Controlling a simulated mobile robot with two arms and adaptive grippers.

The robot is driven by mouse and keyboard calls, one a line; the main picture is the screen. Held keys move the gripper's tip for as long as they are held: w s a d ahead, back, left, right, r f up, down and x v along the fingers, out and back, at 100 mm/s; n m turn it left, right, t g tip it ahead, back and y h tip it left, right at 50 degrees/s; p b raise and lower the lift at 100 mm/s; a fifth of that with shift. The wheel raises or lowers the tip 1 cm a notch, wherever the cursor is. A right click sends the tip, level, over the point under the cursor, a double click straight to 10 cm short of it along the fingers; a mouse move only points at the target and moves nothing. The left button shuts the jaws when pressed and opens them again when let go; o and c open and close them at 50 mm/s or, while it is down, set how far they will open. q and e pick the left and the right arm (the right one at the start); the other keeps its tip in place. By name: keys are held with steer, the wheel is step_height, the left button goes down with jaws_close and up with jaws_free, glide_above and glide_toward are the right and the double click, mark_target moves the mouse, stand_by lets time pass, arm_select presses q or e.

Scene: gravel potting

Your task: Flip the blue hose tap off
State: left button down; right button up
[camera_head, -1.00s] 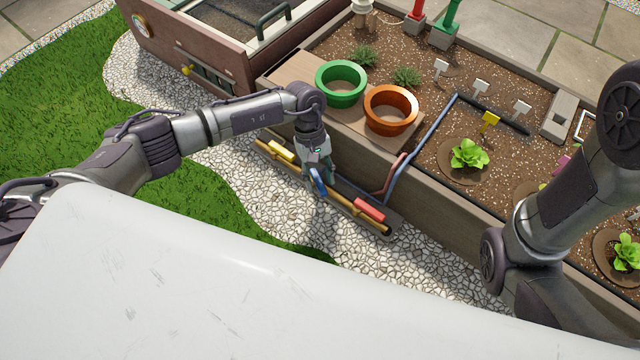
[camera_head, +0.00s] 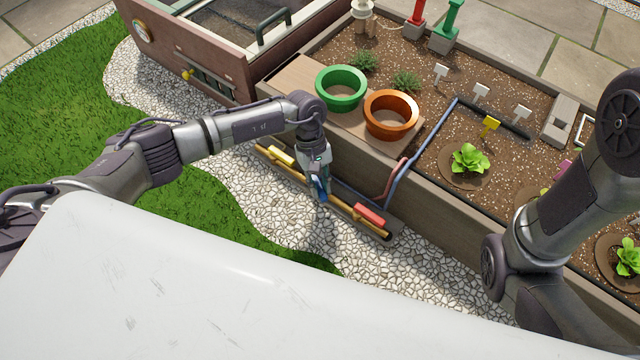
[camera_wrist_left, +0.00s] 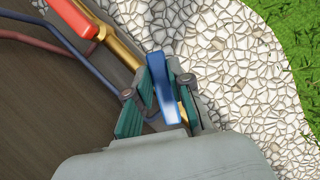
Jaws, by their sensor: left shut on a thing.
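The blue hose tap (camera_wrist_left: 165,92) is a flat blue lever on the brass pipe (camera_wrist_left: 115,42). In the left wrist view it lies between the two teal-padded fingers of my left gripper (camera_wrist_left: 160,98), which is shut on it. In the head view my left gripper (camera_head: 319,185) points down at the pipe, and only a bit of the blue tap (camera_head: 322,196) shows below the fingers. The right gripper is outside the views; only my right arm shows.
A yellow tap (camera_head: 282,157) and a red tap (camera_head: 370,215) sit on the same pipe, left and right of my gripper. The wooden planter wall (camera_head: 440,210) rises right behind. Green (camera_head: 341,101) and orange (camera_head: 390,133) pots stand on its ledge. White gravel lies in front.

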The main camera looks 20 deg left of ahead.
arm_select(q)
steer(key=shift+w+d+r+n+t+h+p, duration=0.1)
steer(key=shift+w+d+n+t+h+p, duration=0.05)
steer(key=shift+n+p, duration=0.35)
steer(key=shift+w+d+n+t+h+p, duration=0.15)
steer(key=shift+n+p, duration=0.2)
steer(key=shift+n, duration=0.25)
steer(key=shift+w+d+n+t+h+p, duration=0.15)
steer(key=shift+w+n+t+p, duration=0.25)
steer(key=shift+n, duration=0.5)
steer(key=shift+w+d+n+t+h+p, duration=0.1)
steer(key=shift+w+n+t+h+p, duration=0.1)
steer(key=shift+n+p, duration=0.55)
steer(key=shift+n, duration=0.25)
steer(key=c, duration=1)
jaws_free()
steer(key=shift+c, duration=0.2)
steer(key=v, duration=1.1)
steer(key=shift+r, duration=0.4)
